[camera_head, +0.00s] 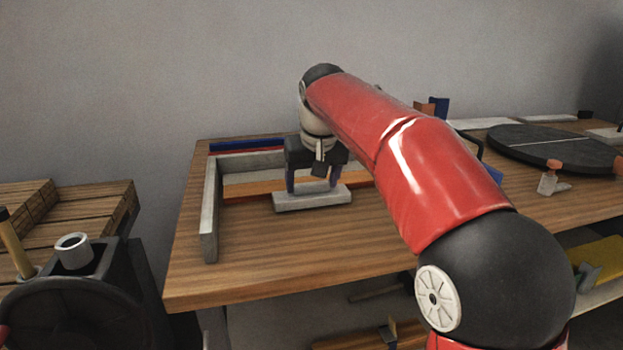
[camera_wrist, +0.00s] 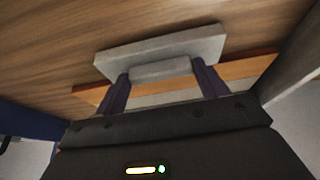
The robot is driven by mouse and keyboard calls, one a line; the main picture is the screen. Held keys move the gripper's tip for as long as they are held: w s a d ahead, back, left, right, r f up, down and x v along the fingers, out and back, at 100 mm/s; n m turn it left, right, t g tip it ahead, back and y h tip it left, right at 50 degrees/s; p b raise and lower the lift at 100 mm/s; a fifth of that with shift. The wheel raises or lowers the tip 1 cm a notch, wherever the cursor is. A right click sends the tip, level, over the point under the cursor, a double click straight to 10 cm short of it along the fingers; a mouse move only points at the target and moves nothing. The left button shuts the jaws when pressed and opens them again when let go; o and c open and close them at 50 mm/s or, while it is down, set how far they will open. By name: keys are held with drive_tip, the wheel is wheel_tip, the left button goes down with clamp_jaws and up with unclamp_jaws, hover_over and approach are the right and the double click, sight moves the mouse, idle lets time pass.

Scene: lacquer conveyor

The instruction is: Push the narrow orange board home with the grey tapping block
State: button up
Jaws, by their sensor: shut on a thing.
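The grey tapping block (camera_head: 312,199) is a pale bar with a raised grip in its middle. My gripper (camera_head: 314,186) is shut on that grip, its two dark blue fingers on either side. The block also fills the middle of the wrist view (camera_wrist: 160,50), with my gripper (camera_wrist: 160,80) below it. The narrow orange board (camera_head: 250,191) lies just behind the block, inside the grey frame, and its middle is hidden by the block and gripper. Its ends show in the wrist view (camera_wrist: 245,68). I cannot tell whether block and board touch.
A grey L-shaped frame (camera_head: 210,210) stands on the wooden table (camera_head: 270,260), with a pale board, a blue strip (camera_head: 250,145) and a red strip at its back. A dark round turntable (camera_head: 550,145) and an orange-handled tool (camera_head: 551,178) lie right. The table front is clear.

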drive_tip(key=shift+r+p, duration=0.5)
drive_tip(key=shift+r, duration=3)
